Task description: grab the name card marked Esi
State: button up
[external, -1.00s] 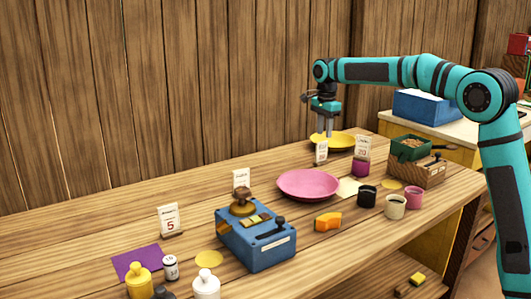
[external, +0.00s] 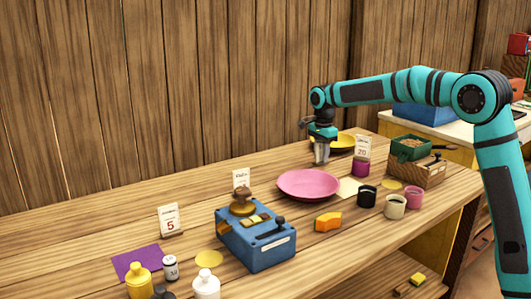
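Several small white cards stand on the wooden counter. One marked 5 (external: 169,219) is at the left, one (external: 241,179) stands behind the blue box, and one marked 20 (external: 363,148) is at the right behind the pink cup. The small lettering is too blurred to read, so I cannot tell which says Esi. My gripper (external: 321,160) points down at the back of the counter, left of the card marked 20. It is where another white card stood earlier; the fingers now cover that card, and I cannot tell whether they are closed on it.
A blue box (external: 256,238) with a brown-topped knob stands left of centre. Cups, a wooden crate (external: 416,173) and an orange block (external: 328,222) occupy the right.

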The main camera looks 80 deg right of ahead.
grip_shut()
jog(key=shift+r, duration=0.15)
